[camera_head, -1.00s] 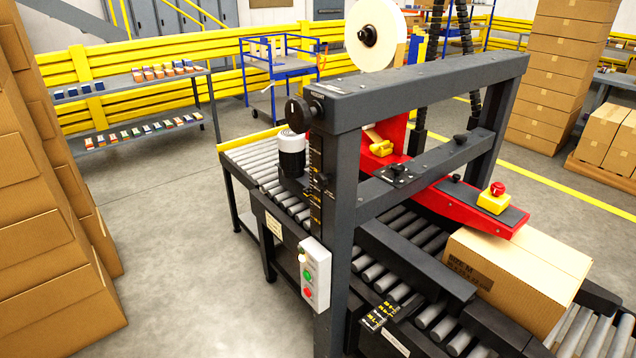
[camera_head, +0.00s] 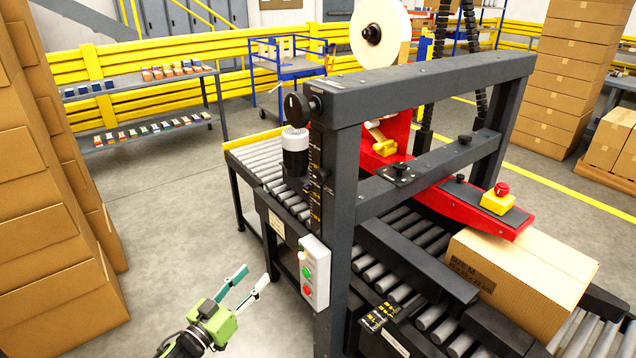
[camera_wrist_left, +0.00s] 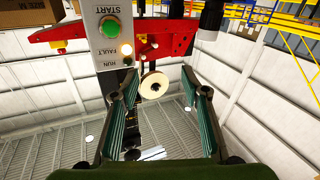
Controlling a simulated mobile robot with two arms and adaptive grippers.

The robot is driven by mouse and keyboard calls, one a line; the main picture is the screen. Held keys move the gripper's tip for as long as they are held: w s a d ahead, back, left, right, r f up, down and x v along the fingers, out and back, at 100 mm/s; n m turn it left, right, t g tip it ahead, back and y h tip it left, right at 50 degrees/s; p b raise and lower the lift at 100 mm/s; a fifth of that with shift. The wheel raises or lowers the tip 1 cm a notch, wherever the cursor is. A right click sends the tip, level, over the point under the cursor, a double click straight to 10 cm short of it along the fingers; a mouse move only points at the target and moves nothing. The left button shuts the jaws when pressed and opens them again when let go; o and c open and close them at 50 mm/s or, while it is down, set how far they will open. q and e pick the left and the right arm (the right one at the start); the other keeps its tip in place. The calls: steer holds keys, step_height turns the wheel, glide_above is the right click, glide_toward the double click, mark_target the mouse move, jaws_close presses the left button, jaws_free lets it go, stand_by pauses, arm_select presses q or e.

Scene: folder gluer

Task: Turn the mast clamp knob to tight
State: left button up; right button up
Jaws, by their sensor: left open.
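The case sealer's dark mast frame (camera_head: 342,185) shows in the head view. Several black knobs are on it: a large round one with a white mark (camera_head: 296,107) at the top left corner, a small one (camera_head: 325,175) beside the mast's scale, and one on a labelled plate (camera_head: 397,172) on the crossbar. I cannot tell by any label which is the mast clamp knob. My left gripper (camera_head: 256,276) is open and empty, low and left of the mast's control box. Its two fingers are spread in the left wrist view (camera_wrist_left: 158,85). My right gripper is not in view.
The control box (camera_head: 315,273) with green and red buttons stands out from the mast close to my left gripper. A carton (camera_head: 520,280) lies on the rollers under the red arm (camera_head: 455,205). Stacked cartons (camera_head: 50,220) stand at left, with clear floor between.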

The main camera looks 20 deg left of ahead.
arm_select(q)
steer(key=d+r+m+t+h, duration=0.1)
steer(key=d+r+m+h, duration=0.15)
steer(key=r, duration=0.55)
steer(key=d+r+m+h, duration=0.1)
steer(key=r+h, duration=0.2)
steer(key=r, duration=0.4)
steer(key=m+g+h, duration=0.1)
steer(key=m+h, duration=0.2)
steer(key=h, duration=0.1)
glide_toward(316, 177)
steer(key=p+x, duration=0.3)
steer(key=x, duration=0.5)
steer(key=shift+w+d+r, duration=0.1)
steer(key=shift+r, duration=0.05)
steer(key=shift+w+d+r, duration=0.1)
steer(key=shift+w+d, duration=0.2)
steer(key=shift+w, duration=0.05)
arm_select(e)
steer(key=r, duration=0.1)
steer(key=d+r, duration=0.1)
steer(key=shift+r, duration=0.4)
arm_select(q)
steer(key=c, duration=1.1)
